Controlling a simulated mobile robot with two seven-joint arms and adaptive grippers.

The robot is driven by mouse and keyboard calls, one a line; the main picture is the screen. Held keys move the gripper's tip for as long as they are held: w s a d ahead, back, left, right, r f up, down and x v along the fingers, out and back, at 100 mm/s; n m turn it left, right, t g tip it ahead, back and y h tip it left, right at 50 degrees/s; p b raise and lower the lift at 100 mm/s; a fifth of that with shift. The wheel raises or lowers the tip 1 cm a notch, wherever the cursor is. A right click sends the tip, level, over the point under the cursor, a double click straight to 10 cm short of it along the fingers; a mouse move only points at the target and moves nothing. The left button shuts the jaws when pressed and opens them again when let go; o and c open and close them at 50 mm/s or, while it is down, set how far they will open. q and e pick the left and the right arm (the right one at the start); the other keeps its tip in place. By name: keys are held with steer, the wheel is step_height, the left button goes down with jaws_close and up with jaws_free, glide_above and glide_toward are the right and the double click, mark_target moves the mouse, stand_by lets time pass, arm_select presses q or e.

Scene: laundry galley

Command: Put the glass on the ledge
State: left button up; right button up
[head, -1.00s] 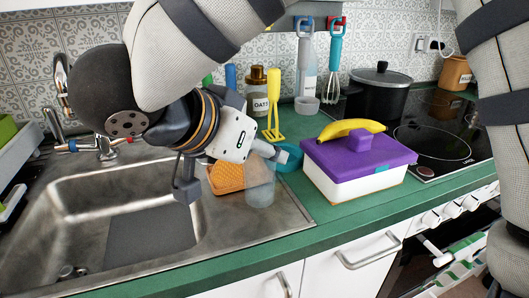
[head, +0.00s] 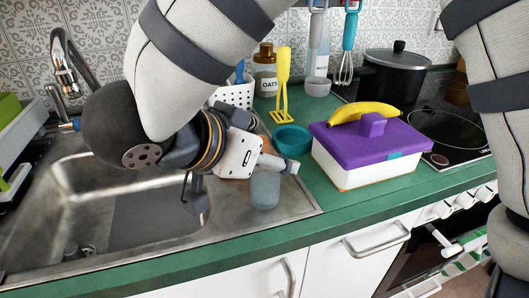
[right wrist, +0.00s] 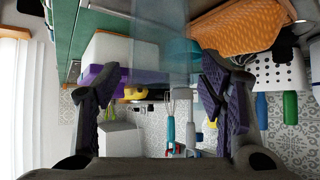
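The glass (head: 265,190), a clear bluish tumbler, stands upright on the right end of the metal sink surround. My right gripper (head: 243,180) is open around it, with one finger on the left and one at the right and behind. In the right wrist view the glass (right wrist: 160,45) shows upside down, between and beyond the spread fingers (right wrist: 160,88). I see no clear contact between fingers and glass. My left gripper is not in view. I cannot make out which surface is the ledge.
A white box with purple lid (head: 375,140) and a banana (head: 362,112) stands right of the glass. A teal bowl (head: 291,141) is behind it. The sink basin (head: 90,215) is at left.

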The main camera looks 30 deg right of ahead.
steer(key=shift+r, duration=0.2)
steer(key=v, duration=1.2)
steer(key=shift+f, duration=0.1)
